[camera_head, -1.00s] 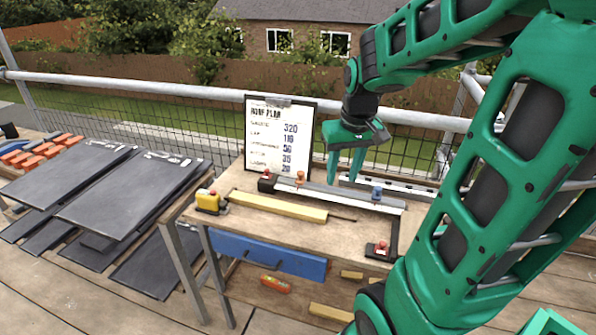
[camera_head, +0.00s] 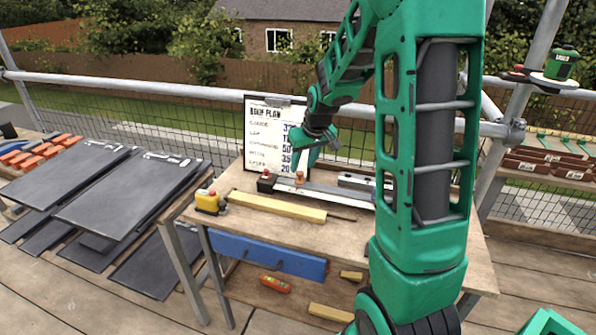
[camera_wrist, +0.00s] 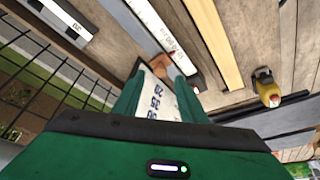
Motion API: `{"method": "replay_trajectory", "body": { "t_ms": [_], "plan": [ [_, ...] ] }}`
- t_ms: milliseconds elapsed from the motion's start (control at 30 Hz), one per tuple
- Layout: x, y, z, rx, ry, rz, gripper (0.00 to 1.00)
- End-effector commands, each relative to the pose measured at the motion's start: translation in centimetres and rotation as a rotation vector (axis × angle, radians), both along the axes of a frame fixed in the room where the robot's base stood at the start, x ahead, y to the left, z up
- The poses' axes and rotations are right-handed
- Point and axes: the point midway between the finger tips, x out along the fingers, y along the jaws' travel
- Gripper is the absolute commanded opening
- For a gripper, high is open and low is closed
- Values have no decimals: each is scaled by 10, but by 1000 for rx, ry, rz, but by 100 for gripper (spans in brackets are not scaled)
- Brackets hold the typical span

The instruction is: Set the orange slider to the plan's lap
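The orange slider (camera_head: 299,176) sits on the pale metal rule (camera_head: 325,190) on the workbench. My gripper (camera_head: 304,160) hangs just above the slider, fingers pointing down. In the wrist view the orange slider (camera_wrist: 160,66) shows just beyond the fingertips (camera_wrist: 153,82), which are apart with nothing held between them. I cannot tell whether a finger touches it. The plan board (camera_head: 262,135) stands upright at the back of the bench. My gripper and arm cover part of its number column, including most of the lap figure.
A yellow tool (camera_head: 208,201) and a yellow wooden strip (camera_head: 278,206) lie in front of the rule. Dark slates (camera_head: 130,195) are stacked at the left. My arm hides the bench's right part. A green device (camera_head: 561,65) sits on the railing at right.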

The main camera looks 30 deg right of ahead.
Motion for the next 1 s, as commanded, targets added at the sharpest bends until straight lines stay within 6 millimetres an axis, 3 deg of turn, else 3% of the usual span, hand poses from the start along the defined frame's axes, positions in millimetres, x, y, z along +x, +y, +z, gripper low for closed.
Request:
{"method": "replay_trajectory", "body": {
  "t_ms": [233, 633, 800, 1000],
  "plan": [
    [10, -1, -26, 0, 1, 0, 38],
    [12, -1, -31, 0, 1, 0, 38],
    [12, -1, -31, 0, 1, 0, 0],
    [12, -1, -31, 1, 1, 1, 0]
  ]
}}
